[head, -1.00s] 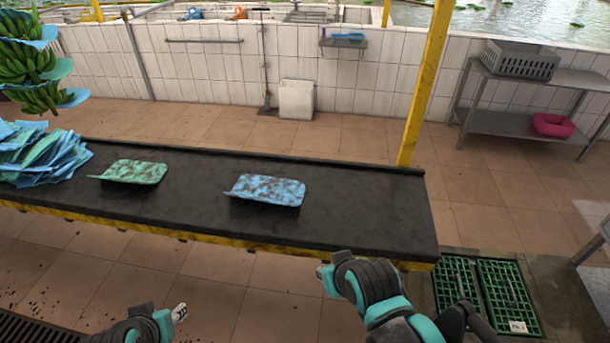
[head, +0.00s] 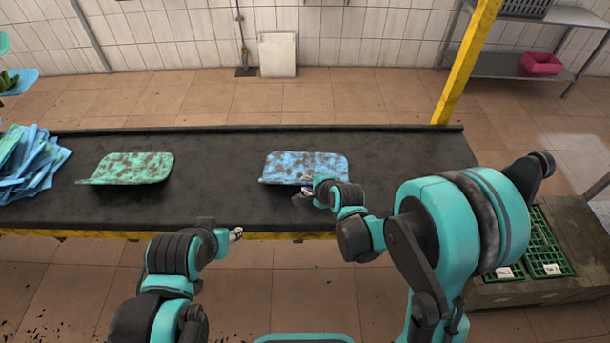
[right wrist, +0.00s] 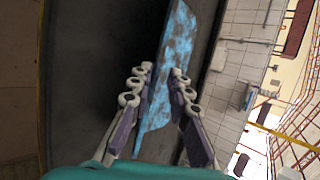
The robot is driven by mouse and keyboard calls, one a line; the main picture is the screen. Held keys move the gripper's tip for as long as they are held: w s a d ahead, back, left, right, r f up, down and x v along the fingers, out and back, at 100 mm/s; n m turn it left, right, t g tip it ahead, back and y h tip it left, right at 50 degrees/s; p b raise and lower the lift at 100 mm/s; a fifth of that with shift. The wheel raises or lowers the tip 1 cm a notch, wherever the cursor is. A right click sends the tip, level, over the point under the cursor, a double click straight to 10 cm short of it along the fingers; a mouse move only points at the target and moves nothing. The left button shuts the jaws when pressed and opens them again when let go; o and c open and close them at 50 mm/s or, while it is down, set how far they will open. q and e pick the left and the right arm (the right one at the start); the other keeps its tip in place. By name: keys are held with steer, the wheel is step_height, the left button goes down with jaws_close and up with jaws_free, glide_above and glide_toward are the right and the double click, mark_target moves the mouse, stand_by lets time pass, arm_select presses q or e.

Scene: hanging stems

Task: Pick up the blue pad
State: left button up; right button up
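The blue pad (head: 308,166), mottled with brown, lies on the dark table (head: 400,165) in the head view. My right gripper (head: 304,190) is at the pad's near edge. In the right wrist view the pad (right wrist: 172,62) reaches in between the two fingers (right wrist: 159,80). The fingers stand apart, one on each side of it, and look open; I cannot tell whether either touches it. My left gripper (head: 236,234) is near the table's front edge, away from the pad; its fingers are too small to read.
A green pad (head: 130,167) lies to the left on the table. A stack of blue sheets (head: 30,165) is at the far left. A yellow post (head: 466,60) rises behind the table's right end. The table between the two pads is clear.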

mark_target(300, 180)
steer(key=shift+w+a+f, duration=0.1)
steer(key=shift+a+f, duration=0.1)
steer(key=shift+f, duration=0.2)
steer(key=shift+w+f+m, duration=0.1)
steer(key=shift+f+m, duration=0.1)
steer(key=shift+m, duration=0.1)
steer(key=b+x, duration=0.3)
steer(key=x, duration=0.4)
steer(key=shift+w+f+b, duration=0.2)
steer(key=shift+w+b, duration=0.15)
steer(key=shift+r, duration=0.15)
jaws_close()
